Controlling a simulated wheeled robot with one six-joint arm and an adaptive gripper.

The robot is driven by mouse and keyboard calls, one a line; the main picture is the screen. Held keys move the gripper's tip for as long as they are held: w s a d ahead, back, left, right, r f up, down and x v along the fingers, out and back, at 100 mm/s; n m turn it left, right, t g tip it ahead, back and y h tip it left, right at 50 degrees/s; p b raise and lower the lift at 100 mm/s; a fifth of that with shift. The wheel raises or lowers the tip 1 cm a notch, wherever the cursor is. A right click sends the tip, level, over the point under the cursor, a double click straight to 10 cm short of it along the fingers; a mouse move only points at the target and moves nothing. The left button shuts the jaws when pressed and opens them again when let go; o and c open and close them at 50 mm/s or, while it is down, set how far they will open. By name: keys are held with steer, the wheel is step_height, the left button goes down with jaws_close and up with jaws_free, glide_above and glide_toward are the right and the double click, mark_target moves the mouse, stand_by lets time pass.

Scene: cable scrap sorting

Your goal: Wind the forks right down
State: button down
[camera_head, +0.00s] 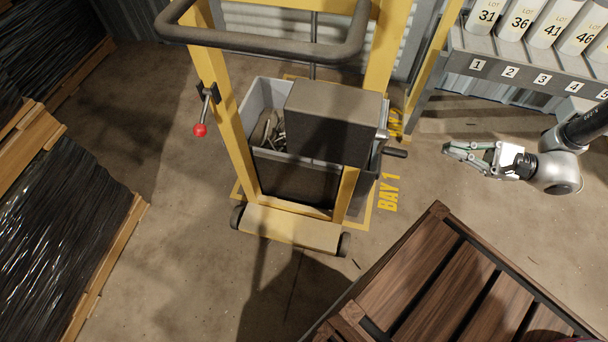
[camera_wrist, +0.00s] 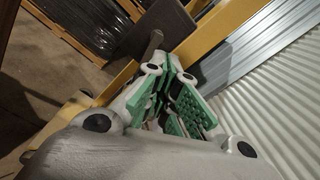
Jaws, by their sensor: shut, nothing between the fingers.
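A yellow hand stacker (camera_head: 228,125) stands in the middle of the head view. A winding crank with a dark grip (camera_head: 395,152) sticks out from its right side. A lever with a red knob (camera_head: 200,130) is on its left post. I cannot make out the forks; the dark box (camera_head: 333,122) and the bin hide that area. My gripper (camera_head: 447,150) is shut and empty, to the right of the crank grip and apart from it. In the wrist view its green-padded fingers (camera_wrist: 172,78) point towards the dark grip (camera_wrist: 152,46), which shows just beyond the fingertips.
A grey bin (camera_head: 262,95) with scrap stands within the stacker frame, over the yellow BAY 1 floor marking (camera_head: 388,192). A rack (camera_head: 480,50) with numbered lot containers is at upper right. A wooden slatted crate (camera_head: 440,290) is at the front. Wrapped pallets (camera_head: 60,215) stand left.

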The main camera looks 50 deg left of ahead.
step_height(320, 180, down, 9)
steer(key=s+d+m, duration=0.2)
steer(key=m, duration=2.7)
steer(key=x, duration=0.9)
steer(key=shift+a, duration=0.25)
steer(key=shift+w, duration=0.1)
